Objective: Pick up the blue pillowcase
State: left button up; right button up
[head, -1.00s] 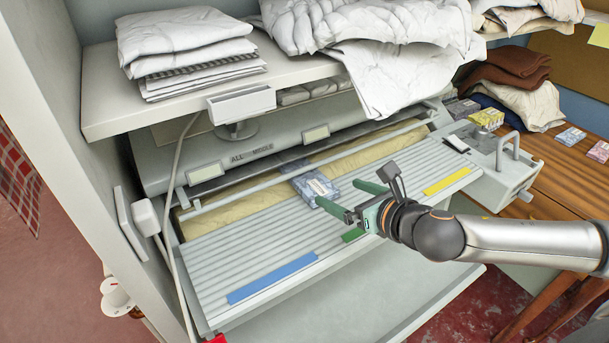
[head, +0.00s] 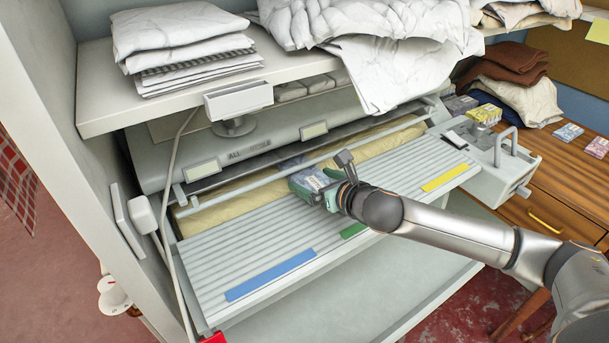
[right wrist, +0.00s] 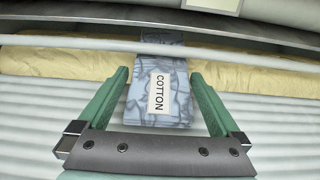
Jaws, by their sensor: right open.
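The blue pillowcase (head: 311,181) is a folded blue patterned strip with a white label reading COTTON. It lies across the ribbed feed board of the ironer, its far end running under the white bar. It also shows in the right wrist view (right wrist: 172,103). My right gripper (head: 320,188) is at its near end in the head view and hides part of it. In the right wrist view the open green fingers (right wrist: 160,88) stand on either side of the pillowcase, with a gap on each side. My left gripper is not in view.
The white guard bar (head: 260,172) and padded cream roller (head: 385,144) lie just beyond the board. A shelf (head: 100,105) with white folded linen overhangs the ironer. Blue (head: 270,276), green (head: 353,230) and yellow (head: 445,178) strips mark the board. A wooden table (head: 565,175) stands at right.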

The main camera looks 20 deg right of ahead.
jog(key=c, duration=1)
jog(key=shift+r, duration=0.1)
